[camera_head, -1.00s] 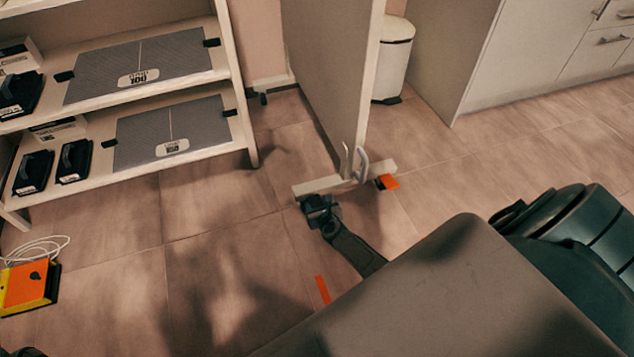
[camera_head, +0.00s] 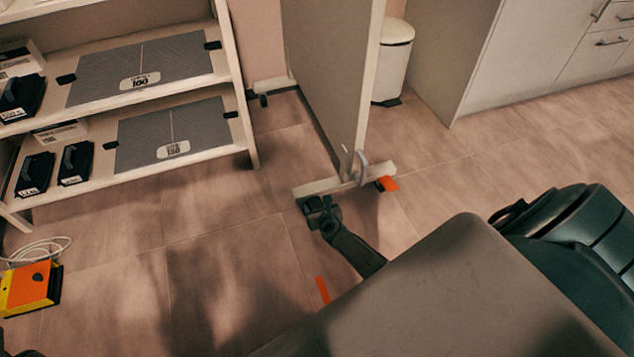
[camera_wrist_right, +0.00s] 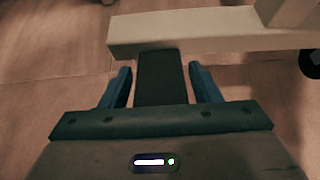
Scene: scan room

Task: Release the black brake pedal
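The black brake pedal (camera_wrist_right: 162,78) shows in the right wrist view as a dark flat bar at the pale foot bar (camera_wrist_right: 190,30) of the standing panel. My right gripper (camera_wrist_right: 160,82) is open, with one blue-grey finger on each side of the pedal and a narrow gap on both sides. In the head view my right gripper (camera_head: 313,203) is low at the near side of the foot bar (camera_head: 335,184). The pedal cannot be told apart from the gripper there.
The panel (camera_head: 328,75) stands beside a shelf (camera_head: 245,120) with grey plates and black blocks. A white bin (camera_head: 394,65) and cabinet (camera_head: 540,50) are behind. A yellow-orange box (camera_head: 30,288) with a cable lies at left. Orange marks (camera_head: 322,290) are on the floor.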

